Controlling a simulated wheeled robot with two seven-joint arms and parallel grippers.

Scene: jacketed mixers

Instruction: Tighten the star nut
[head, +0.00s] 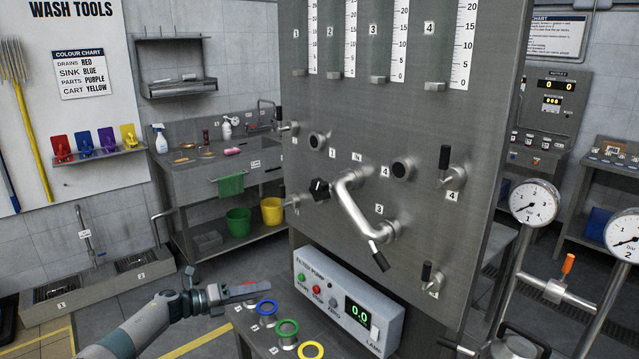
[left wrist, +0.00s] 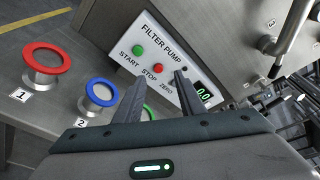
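A black lobed knob (head: 319,188), which looks like the star nut, sits at the upper left end of a bent steel pipe (head: 352,208) on the steel panel. It is not visible in the left wrist view. My left gripper (head: 252,290) is below and left of it, in front of the panel and near the coloured rings. In the left wrist view its two fingers (left wrist: 160,82) are apart with nothing between them. Nothing in view touches the knob. My right gripper cannot be made out.
The filter pump box (head: 345,300) projects below the panel. Red (left wrist: 47,60), blue (left wrist: 98,93), green (head: 287,328) and yellow (head: 310,350) ringed ports stand on the bench. A black-handled lever (head: 378,256) hangs at the pipe's lower end. Pressure gauges (head: 533,203) stand at right.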

